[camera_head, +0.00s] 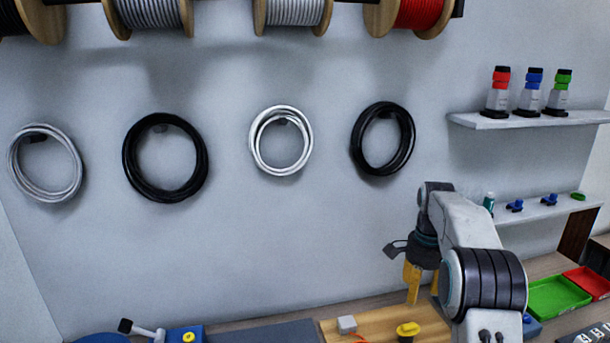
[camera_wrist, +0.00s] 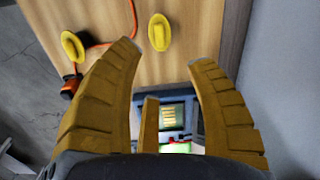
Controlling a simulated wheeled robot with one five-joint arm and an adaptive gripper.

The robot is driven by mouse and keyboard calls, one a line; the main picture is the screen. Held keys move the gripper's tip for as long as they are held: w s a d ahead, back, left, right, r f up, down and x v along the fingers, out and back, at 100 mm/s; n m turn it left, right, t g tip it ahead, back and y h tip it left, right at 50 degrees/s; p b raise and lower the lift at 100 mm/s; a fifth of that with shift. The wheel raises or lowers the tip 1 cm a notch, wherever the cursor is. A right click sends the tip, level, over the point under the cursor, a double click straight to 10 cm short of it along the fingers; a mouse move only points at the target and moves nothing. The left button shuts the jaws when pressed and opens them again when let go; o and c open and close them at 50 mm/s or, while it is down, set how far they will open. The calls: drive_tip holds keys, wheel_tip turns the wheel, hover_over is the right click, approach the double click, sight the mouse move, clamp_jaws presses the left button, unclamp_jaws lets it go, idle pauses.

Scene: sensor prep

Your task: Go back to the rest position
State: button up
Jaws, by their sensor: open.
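My gripper (camera_head: 413,284) hangs from my arm at the right of the head view, above the wooden board. In the wrist view my gripper (camera_wrist: 160,58) has its yellow-brown fingers spread wide apart, with nothing between them. The wooden board (camera_wrist: 195,25) lies below the fingertips and also shows in the head view (camera_head: 380,322). Two yellow oval pieces rest on it in the wrist view, one at the left (camera_wrist: 73,46) and one near the middle (camera_wrist: 159,31).
Coiled cables, including a white coil (camera_head: 258,150), hang on the wall. Green (camera_head: 555,298) and red (camera_head: 590,281) trays sit at lower right. An orange cable (camera_wrist: 98,44) crosses the board.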

drive_tip(key=n, duration=0.7)
hover_over(410, 334)
wheel_tip(410, 334, down, 6)
drive_tip(key=shift+f, duration=0.1)
drive_tip(key=s+a+r+n, duration=0.2)
drive_tip(key=s+a, duration=0.1)
drive_tip(key=s, duration=0.6)
drive_tip(key=s+a+r+n, duration=0.1)
drive_tip(key=s+a+n, duration=0.15)
drive_tip(key=s, duration=0.75)
drive_tip(key=s+a+r+n, duration=0.1)
drive_tip(key=s+a+r, duration=0.15)
drive_tip(key=s, duration=0.65)
drive_tip(key=s+a+r+n+t, duration=0.1)
drive_tip(key=s+a+r+t, duration=0.2)
drive_tip(key=r, duration=0.2)
drive_tip(key=shift+s+t, duration=0.3)
drive_tip(key=shift+t, duration=0.1)
drive_tip(key=shift+a+n, duration=0.1)
drive_tip(key=shift+n, duration=0.15)
